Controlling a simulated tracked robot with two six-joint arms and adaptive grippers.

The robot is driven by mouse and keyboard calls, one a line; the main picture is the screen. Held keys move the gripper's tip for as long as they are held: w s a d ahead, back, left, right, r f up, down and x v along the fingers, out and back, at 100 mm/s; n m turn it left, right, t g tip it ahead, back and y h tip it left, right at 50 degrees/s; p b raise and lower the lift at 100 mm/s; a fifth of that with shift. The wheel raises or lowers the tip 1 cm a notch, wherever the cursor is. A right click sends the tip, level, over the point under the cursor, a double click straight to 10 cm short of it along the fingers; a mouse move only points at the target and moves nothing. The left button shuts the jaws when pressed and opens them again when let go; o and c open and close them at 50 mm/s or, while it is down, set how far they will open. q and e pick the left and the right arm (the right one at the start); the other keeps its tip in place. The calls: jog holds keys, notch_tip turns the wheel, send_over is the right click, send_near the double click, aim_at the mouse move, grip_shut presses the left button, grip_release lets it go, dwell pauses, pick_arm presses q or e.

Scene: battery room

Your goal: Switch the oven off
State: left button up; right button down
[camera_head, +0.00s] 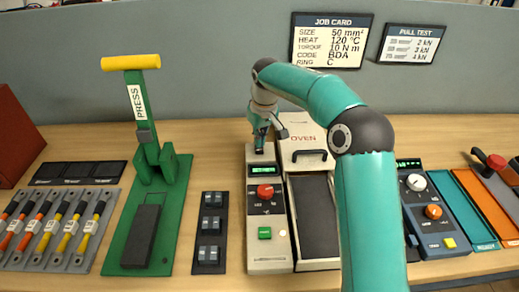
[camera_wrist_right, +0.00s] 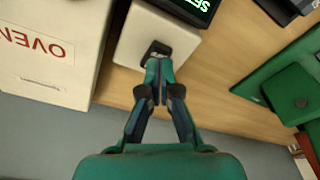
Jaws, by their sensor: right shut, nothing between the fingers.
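The oven (camera_head: 310,128) is a white box with a red OVEN label and a dark handle, beside a narrow pale control panel (camera_head: 268,255). The panel carries a lit green display (camera_head: 263,170), a red knob (camera_head: 265,191) and a green button (camera_head: 265,232). In the right wrist view a black switch (camera_wrist_right: 158,48) sits on the panel's far end, past the display. My right gripper (camera_head: 259,148) is shut and empty, pointing down there; its fingertips (camera_wrist_right: 160,68) are at the switch and partly hide it. Contact cannot be told. My left gripper is out of view.
A green press (camera_head: 175,215) with a yellow handle stands at left. A dark strip with grey blocks (camera_head: 210,255) lies between press and panel. A blue-grey instrument (camera_head: 440,225) is right of my arm. Signs (camera_head: 330,40) hang on the back wall.

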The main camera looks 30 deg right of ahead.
aim_at(260, 150)
jog(key=shift+f+b, duration=0.7)
jog(key=shift+f, duration=0.35)
dwell(0.9)
jog(key=shift+r, duration=0.1)
notch_tip(260, 150, up, 7)
jog(key=p, duration=0.6)
jog(key=shift+p, duration=0.4)
